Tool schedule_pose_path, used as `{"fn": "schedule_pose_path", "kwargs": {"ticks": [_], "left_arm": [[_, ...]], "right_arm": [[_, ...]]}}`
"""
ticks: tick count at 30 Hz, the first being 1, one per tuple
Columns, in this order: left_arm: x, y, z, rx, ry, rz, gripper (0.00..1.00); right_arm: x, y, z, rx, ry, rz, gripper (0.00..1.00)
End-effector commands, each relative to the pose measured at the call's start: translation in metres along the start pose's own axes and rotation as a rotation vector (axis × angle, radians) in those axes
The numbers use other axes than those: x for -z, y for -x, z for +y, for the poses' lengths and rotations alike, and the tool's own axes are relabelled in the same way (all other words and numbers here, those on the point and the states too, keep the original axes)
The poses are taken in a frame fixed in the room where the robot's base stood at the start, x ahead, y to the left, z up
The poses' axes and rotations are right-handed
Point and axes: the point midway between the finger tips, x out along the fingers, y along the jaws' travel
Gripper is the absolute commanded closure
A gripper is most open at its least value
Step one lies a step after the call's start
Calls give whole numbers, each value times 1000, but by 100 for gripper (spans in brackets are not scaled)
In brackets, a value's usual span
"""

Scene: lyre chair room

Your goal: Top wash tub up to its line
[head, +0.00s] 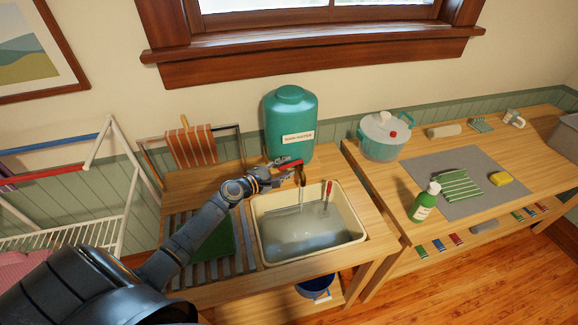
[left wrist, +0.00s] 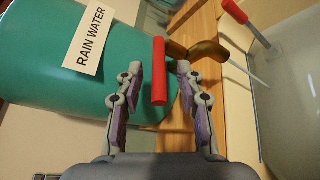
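The cream wash tub (head: 356,238) sits on the wooden bench and holds greyish water (head: 305,233); I cannot make out its line. Behind it stands the teal rain water barrel (head: 290,112), also in the left wrist view (left wrist: 60,60), with a brass tap spout (left wrist: 208,50) and a red lever (left wrist: 159,72). A thin pale stream (left wrist: 248,75) runs from the spout toward the tub. My left gripper (head: 293,167) is at the tap. In the left wrist view its fingers (left wrist: 158,75) are apart, with the lever between them and gaps visible. My right gripper is not in view.
A red-handled tool (head: 328,188) stands in the tub at its back right.

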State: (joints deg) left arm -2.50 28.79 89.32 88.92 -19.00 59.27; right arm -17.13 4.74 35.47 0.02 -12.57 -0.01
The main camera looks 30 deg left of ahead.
Motion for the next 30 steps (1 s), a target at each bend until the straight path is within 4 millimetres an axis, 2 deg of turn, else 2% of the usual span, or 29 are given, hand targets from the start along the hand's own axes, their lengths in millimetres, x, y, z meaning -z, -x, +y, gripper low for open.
{"fn": "schedule_pose_path", "kwargs": {"ticks": [3, 9, 30], "left_arm": [[1, 25, -1, 5, -5, 1, 63], [0, 49, -1, 3, -2, 0, 63], [0, 52, 0, 0, 1, 0, 63]], "right_arm": [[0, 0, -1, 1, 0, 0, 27], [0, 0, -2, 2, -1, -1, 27], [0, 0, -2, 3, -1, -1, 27]]}}
